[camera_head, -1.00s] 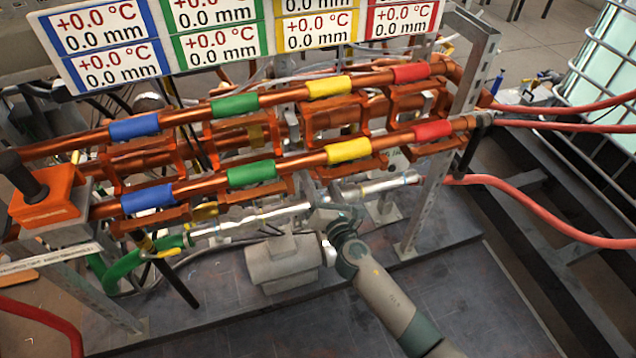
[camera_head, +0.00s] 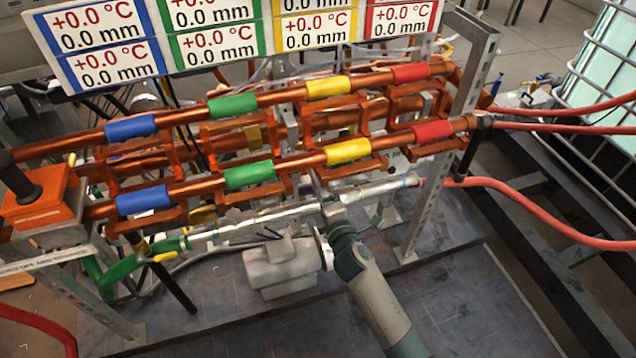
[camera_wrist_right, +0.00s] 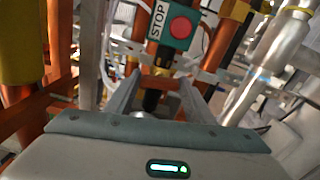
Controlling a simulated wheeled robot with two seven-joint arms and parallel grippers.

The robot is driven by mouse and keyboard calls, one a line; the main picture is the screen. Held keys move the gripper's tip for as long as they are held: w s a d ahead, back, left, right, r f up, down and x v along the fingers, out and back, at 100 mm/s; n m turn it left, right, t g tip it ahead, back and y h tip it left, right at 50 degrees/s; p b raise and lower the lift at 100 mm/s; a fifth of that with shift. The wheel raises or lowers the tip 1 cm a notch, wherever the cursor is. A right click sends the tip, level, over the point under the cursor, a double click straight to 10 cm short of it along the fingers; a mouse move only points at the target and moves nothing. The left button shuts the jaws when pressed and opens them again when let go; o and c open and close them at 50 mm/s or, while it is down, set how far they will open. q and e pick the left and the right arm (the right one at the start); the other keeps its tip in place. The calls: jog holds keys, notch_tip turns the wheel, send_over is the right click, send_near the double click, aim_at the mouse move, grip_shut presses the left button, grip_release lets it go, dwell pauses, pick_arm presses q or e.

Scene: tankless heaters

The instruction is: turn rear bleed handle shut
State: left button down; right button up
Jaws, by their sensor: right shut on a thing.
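My right gripper (camera_head: 326,198) reaches in from the lower right, among the silver insulated pipe (camera_head: 260,217) and the lower copper pipes. In the right wrist view its two fingers (camera_wrist_right: 155,100) stand either side of a dark upright piece (camera_wrist_right: 152,99), in front of an orange-brown bar. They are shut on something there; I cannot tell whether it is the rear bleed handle. In the head view the fingertips and what they hold are too small and partly hidden. Yellow levers show at the left, one beside the pipe (camera_head: 203,214) and one by the green hose (camera_head: 164,256). My left gripper is not in view.
Copper pipes with coloured sleeves (camera_head: 250,174) run across above my gripper. A metal post (camera_head: 440,150) stands to the right. A grey motor-like body (camera_head: 283,265) sits just left of my wrist. In the wrist view a STOP button box (camera_wrist_right: 175,25) is ahead.

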jog(key=shift+f+m, duration=0.1)
jog(key=shift+m, duration=0.4)
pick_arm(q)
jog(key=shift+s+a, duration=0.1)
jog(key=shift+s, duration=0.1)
pick_arm(e)
jog(key=o, duration=1.1)
jog(key=shift+c, duration=0.2)
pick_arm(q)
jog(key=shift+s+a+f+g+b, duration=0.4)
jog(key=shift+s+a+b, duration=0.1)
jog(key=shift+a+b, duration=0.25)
pick_arm(e)
jog(key=v, duration=1.7)
jog(key=shift+s, duration=0.2)
jog(key=shift+d, duration=0.1)
